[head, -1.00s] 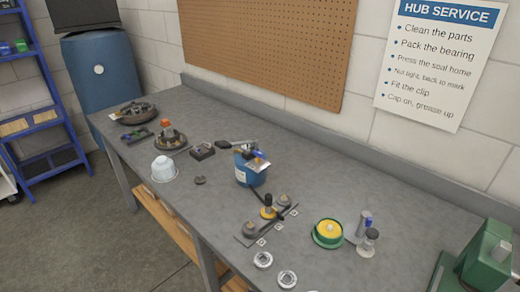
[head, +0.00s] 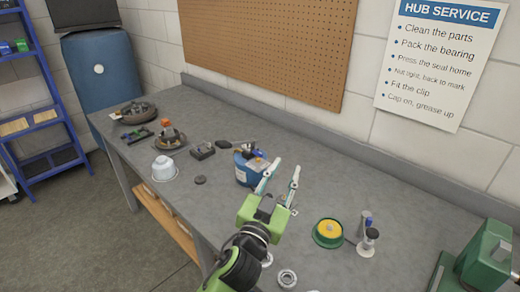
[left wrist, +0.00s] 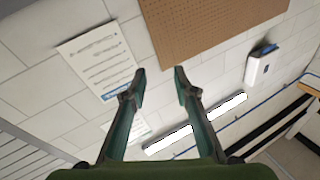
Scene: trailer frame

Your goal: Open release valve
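My left gripper (head: 284,167) is open and raised over the front middle of the grey workbench, fingers pointing toward the wall. In the left wrist view its two fingers (left wrist: 160,77) stand apart with nothing between them. A blue container (head: 246,171) with a dark top and a pale label stands just left of the fingers in the picture; no contact can be made out. No part can be clearly told as the release valve. My right gripper is not in view.
A green machine (head: 484,258) is at the right end. The bench (head: 330,180) is clear toward the wall.

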